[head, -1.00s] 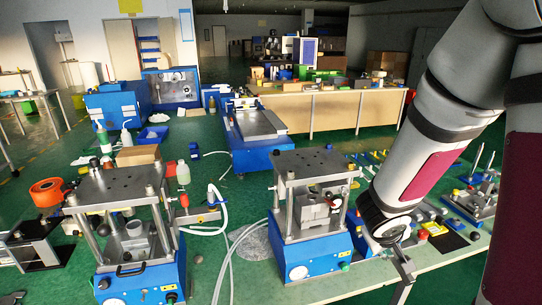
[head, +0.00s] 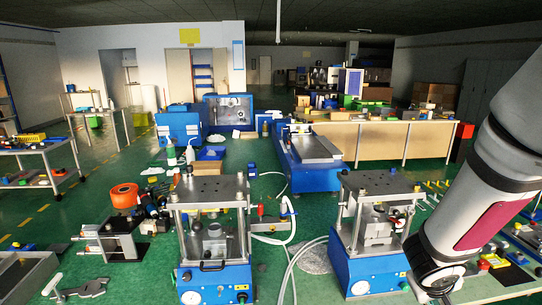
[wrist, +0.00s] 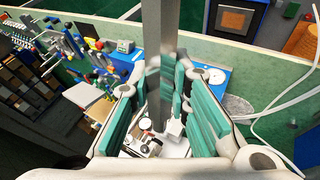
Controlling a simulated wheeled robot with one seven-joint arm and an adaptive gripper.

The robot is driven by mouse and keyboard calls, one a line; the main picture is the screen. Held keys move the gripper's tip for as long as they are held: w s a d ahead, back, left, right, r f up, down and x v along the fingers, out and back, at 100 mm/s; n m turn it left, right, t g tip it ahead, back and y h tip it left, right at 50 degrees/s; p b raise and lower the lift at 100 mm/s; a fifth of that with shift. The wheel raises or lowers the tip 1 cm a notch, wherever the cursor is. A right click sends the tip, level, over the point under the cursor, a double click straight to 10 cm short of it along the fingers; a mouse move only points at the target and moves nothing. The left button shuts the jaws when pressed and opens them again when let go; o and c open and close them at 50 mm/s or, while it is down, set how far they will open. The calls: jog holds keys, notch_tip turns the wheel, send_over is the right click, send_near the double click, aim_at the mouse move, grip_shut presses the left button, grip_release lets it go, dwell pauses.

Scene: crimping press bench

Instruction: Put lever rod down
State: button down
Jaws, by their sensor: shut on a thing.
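The lever rod (wrist: 157,40) is a straight grey metal bar with flat sides. In the wrist view it runs from the top edge down between the teal finger pads. My gripper (wrist: 162,82) is shut on it. In the head view my gripper (head: 442,285) is low at the right, beside the right-hand press and partly cut off by the bottom edge. The rod is hard to make out there. The rod's far end lies outside the wrist view.
Two blue-based presses, left (head: 215,278) and right (head: 368,270), have grey top plates on posts. White hoses (head: 290,250) run between them. Small parts and tools crowd the bench at the right. A grey clamp-like tool (head: 82,290) lies at the lower left.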

jog(key=w+a+f, duration=0.4)
jog(key=w+a, duration=0.5)
jog(key=w, duration=0.1)
jog(key=w+a+f+m+b, duration=0.1)
jog(key=w+a+f, duration=0.4)
jog(key=w+a, duration=0.4)
jog(key=shift+w+a+f+g+b, duration=0.2)
jog(key=shift+w+g+b, duration=0.1)
jog(key=shift+w+g, duration=0.1)
